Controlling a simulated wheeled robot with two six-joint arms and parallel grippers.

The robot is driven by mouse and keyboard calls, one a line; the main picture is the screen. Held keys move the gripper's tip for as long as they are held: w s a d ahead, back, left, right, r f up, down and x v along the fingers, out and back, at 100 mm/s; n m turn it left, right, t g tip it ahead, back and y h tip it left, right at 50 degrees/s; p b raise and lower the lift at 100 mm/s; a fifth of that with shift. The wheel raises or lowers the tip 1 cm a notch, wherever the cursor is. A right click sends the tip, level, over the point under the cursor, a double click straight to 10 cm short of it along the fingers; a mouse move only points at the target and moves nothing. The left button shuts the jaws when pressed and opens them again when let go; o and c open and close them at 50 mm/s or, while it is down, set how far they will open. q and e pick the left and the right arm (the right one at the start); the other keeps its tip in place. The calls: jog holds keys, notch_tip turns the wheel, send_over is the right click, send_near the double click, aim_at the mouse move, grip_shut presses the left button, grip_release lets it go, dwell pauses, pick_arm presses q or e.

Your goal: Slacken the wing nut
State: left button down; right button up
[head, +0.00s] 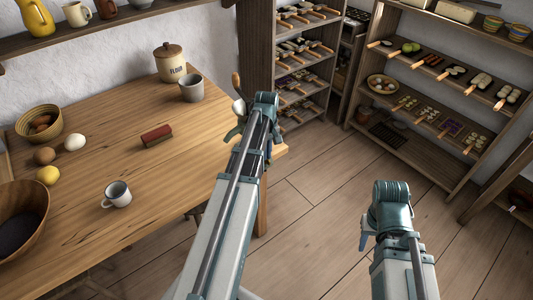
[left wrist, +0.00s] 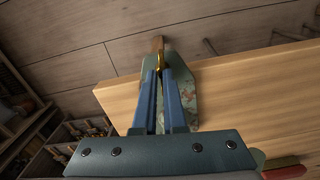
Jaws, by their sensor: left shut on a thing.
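In the left wrist view my left gripper (left wrist: 160,76) has its two blue fingers closed together on a small brass-coloured piece, which looks like the wing nut (left wrist: 160,61). A worn grey-green metal body (left wrist: 186,100) lies beneath the fingers at the table's edge, with a short wooden piece just beyond the nut. In the head view my left arm reaches over the table's right edge and hides most of the gripper and nut. A wooden handle (head: 236,82) stands up beside the wrist.
The wooden table (head: 110,135) holds a flour jar (head: 170,65), a grey mug (head: 191,88), a white mug (head: 117,194), a red-brown block (head: 156,135), bowls, eggs and a lemon. Laden shelves stand behind and right. The floor (head: 320,190) between is clear.

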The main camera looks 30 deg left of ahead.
pick_arm(q)
jog(key=c, duration=1)
grip_release()
jog(key=shift+r, duration=0.1)
notch_tip(320, 180, up, 14)
jog(key=p, duration=1.3)
jog(key=shift+f+p, duration=0.2)
jog(key=shift+p, duration=0.2)
